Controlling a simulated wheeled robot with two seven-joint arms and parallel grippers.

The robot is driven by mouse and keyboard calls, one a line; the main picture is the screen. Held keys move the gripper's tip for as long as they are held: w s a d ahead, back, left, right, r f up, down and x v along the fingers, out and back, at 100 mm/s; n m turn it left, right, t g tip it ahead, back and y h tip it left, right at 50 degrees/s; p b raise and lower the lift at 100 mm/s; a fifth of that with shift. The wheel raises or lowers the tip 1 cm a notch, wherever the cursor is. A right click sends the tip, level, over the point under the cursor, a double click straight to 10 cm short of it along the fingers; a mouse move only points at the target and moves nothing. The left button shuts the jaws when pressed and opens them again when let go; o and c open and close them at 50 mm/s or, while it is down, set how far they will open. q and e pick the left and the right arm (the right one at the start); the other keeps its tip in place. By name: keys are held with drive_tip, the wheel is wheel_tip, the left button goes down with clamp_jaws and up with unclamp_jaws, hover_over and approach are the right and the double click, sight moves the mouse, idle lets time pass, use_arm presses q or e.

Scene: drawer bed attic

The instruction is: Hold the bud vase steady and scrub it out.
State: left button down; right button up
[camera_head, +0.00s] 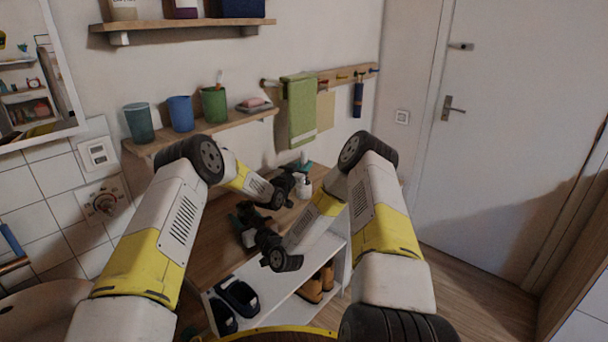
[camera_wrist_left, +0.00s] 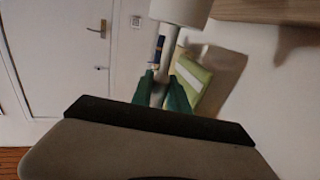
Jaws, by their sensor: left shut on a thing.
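A white bud vase (camera_head: 303,188) stands over the wooden top of the shoe rack. Its narrow neck rises from a wider body. My left gripper (camera_head: 299,169) is shut on the neck with its teal fingertips. The wrist view, which looks upside down, shows the vase body (camera_wrist_left: 182,10) at the top and the neck between the fingertips of my left gripper (camera_wrist_left: 163,92). My right gripper (camera_head: 242,218) is dark and low, left of the vase and apart from it. My arm partly hides it. I cannot tell its opening, or whether it holds anything. No scrubbing brush can be made out.
The shoe rack's wooden top (camera_head: 213,250) is mostly bare, with shoes (camera_head: 237,295) below. A wall shelf (camera_head: 205,131) carries several cups and a soap dish (camera_head: 254,105). A green towel (camera_head: 301,108) hangs behind the vase. A closed white door (camera_head: 500,130) is on the right.

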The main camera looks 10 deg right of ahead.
use_arm(q)
wheel_tip(320, 180, up, 10)
drive_tip(key=a, duration=0.1)
drive_tip(key=s+a+r, duration=0.2)
drive_tip(key=s+a, duration=0.6)
drive_tip(key=a, duration=0.3)
drive_tip(key=s+a+r, duration=0.3)
drive_tip(key=s+a, duration=0.5)
drive_tip(key=a, duration=0.2)
drive_tip(key=shift+s+a, duration=0.35)
drive_tip(key=shift+a, duration=0.05)
drive_tip(key=shift+f, duration=0.1)
wheel_tip(320, 180, down, 11)
idle(0.4)
